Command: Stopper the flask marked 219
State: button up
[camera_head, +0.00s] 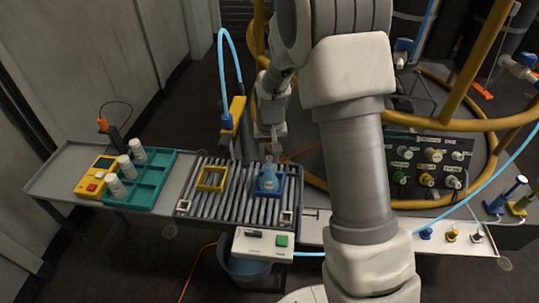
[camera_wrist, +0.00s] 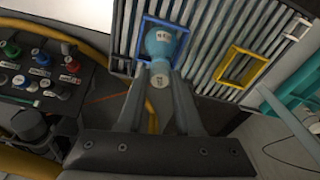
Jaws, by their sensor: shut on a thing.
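A blue flask (camera_head: 268,181) stands upright inside a blue square frame (camera_head: 281,190) on the roller conveyor. In the wrist view the flask (camera_wrist: 163,43) bears a white label too small to read surely. My gripper (camera_head: 269,143) is just above the flask neck, pointing down. In the wrist view its two fingers (camera_wrist: 161,77) are shut on a pale round-topped stopper (camera_wrist: 160,81) with a small dark mark. The stopper lines up with the flask, but I cannot tell whether it touches or enters the neck. In the head view the fingers mostly hide it.
An empty yellow frame (camera_head: 212,179) lies left on the rollers (camera_head: 237,207). A teal tray (camera_head: 153,188) holds several white bottles, beside a yellow device (camera_head: 93,181). A panel of knobs (camera_head: 425,166) is at right.

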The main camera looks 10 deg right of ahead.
jog(key=shift+f, duration=0.3)
dwell(0.4)
jog(key=o, duration=1.6)
jog(key=shift+c, duration=0.2)
jog(key=shift+r, duration=0.1)
jog(key=shift+r+p, duration=2.05)
jog(key=shift+r, duration=0.9)
grip_shut()
